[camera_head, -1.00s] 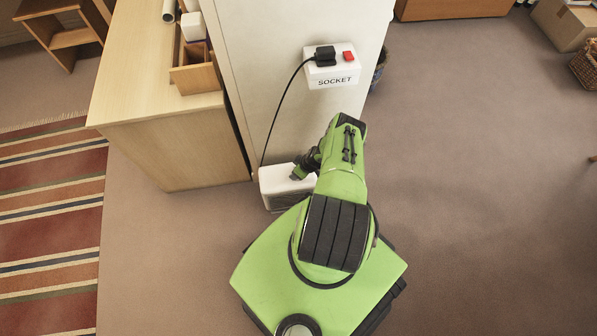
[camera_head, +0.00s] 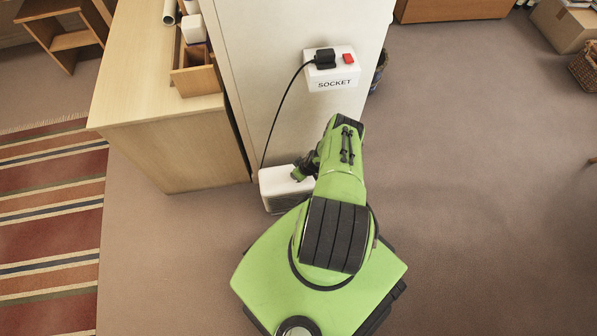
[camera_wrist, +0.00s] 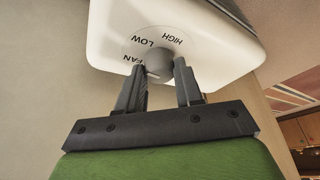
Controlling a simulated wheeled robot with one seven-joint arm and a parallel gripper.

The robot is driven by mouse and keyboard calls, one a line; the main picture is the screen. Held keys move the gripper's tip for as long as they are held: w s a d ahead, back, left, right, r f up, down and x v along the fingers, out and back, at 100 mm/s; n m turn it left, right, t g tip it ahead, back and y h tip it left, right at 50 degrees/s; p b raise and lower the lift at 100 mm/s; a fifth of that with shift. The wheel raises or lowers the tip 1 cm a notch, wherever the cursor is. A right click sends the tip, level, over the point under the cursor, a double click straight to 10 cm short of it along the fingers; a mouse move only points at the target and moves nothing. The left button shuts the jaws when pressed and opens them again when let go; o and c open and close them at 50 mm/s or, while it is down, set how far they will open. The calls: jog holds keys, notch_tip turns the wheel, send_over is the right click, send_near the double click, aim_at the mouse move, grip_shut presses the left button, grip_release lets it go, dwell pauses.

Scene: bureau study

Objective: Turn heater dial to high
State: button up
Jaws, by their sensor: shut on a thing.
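The white heater (camera_head: 275,189) stands on the floor against the pale wall panel, partly hidden by my arm in the head view. In the wrist view the heater's top (camera_wrist: 110,30) shows a round grey dial (camera_wrist: 159,64) with the labels FAN, LOW and HIGH around it. My gripper (camera_wrist: 161,75) is shut on the dial, one finger on each side. A light mark on the dial's edge lies on the side towards the gripper; I cannot tell the exact setting. In the head view my gripper (camera_head: 298,174) is at the heater's top.
A white socket box (camera_head: 331,75) with a black plug and a red switch is on the panel above. A black cord (camera_head: 275,120) runs down to the heater. A wooden desk (camera_head: 160,120) stands close on the left. The floor on the right is clear.

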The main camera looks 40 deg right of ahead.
jog(key=m+h, duration=0.1)
jog(key=m, duration=0.2)
jog(key=m+h, duration=0.1)
jog(key=m, duration=0.2)
jog(key=shift+a+g, duration=0.15)
jog(key=shift+g, duration=0.15)
jog(key=m+h, duration=0.1)
jog(key=m, duration=0.2)
jog(key=m+g+h, duration=0.1)
jog(key=m, duration=0.2)
jog(key=shift+w+a+g, duration=0.1)
jog(key=shift+w+g, duration=0.1)
jog(key=shift+g, duration=0.1)
jog(key=m+g, duration=0.1)
jog(key=m, duration=0.2)
jog(key=m+g+h, duration=0.1)
jog(key=m, duration=0.2)
jog(key=shift+w+m, duration=0.15)
jog(key=shift+m, duration=0.25)
jog(key=m+g, duration=0.1)
jog(key=m, duration=0.2)
jog(key=m+g, duration=0.1)
jog(key=m, duration=0.2)
jog(key=shift+w+g+y, duration=0.15)
jog(key=shift+g+y, duration=0.15)
jog(key=shift+g, duration=0.1)
jog(key=shift+m, duration=0.3)
jog(key=o, duration=1)
jog(key=shift+o, duration=0.2)
